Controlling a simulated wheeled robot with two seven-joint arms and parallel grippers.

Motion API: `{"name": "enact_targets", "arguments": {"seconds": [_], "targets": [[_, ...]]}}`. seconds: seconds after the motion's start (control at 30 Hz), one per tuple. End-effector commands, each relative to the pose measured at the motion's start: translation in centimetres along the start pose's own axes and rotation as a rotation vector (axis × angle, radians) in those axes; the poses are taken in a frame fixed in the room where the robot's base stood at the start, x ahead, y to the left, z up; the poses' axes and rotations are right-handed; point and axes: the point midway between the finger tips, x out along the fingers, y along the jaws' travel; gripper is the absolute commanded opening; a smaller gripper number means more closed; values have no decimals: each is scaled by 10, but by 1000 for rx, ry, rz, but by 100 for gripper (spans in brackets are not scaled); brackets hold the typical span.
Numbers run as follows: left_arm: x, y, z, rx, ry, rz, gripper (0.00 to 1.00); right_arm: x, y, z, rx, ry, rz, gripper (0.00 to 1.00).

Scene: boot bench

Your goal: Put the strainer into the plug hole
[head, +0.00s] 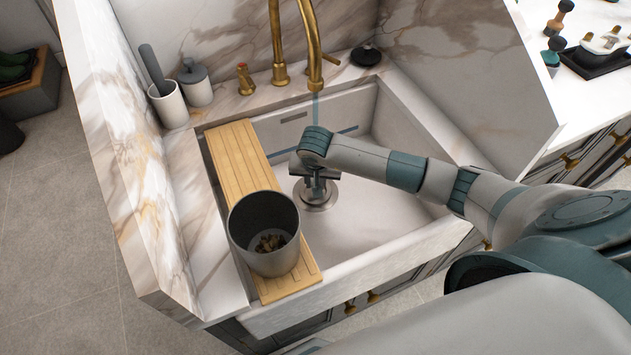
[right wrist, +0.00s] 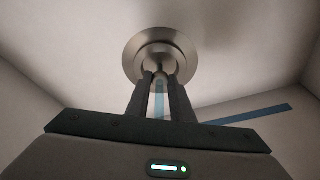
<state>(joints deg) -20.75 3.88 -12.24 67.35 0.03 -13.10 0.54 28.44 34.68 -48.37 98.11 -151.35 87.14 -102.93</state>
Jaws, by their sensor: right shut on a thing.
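My right gripper (head: 318,187) reaches down into the white sink (head: 385,215) from the right. In the right wrist view its two fingers (right wrist: 162,78) are closed on the small knob of the round metal strainer (right wrist: 147,60). The strainer is over the plug hole, whose wide metal rim (right wrist: 131,48) shows around it as a larger ring. The rim also shows below the gripper in the head view (head: 318,204). The two look roughly centred. I cannot tell whether the strainer is seated or slightly above the hole. My left gripper is not in view.
A slatted wooden board (head: 238,150) spans the sink's left side, with a grey bin (head: 262,252) holding brown scraps on it. A brass tap (head: 313,50) arches over the back. A dark round item (head: 366,56) sits on the back ledge. The basin's right side is clear.

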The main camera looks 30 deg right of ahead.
Motion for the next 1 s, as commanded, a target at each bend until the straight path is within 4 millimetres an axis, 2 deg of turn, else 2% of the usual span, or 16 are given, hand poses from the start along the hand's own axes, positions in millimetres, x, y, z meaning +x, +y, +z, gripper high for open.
{"name": "enact_targets", "arguments": {"seconds": [1.0], "targets": [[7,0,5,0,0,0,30,5,1,1,0,0,0,0]]}}
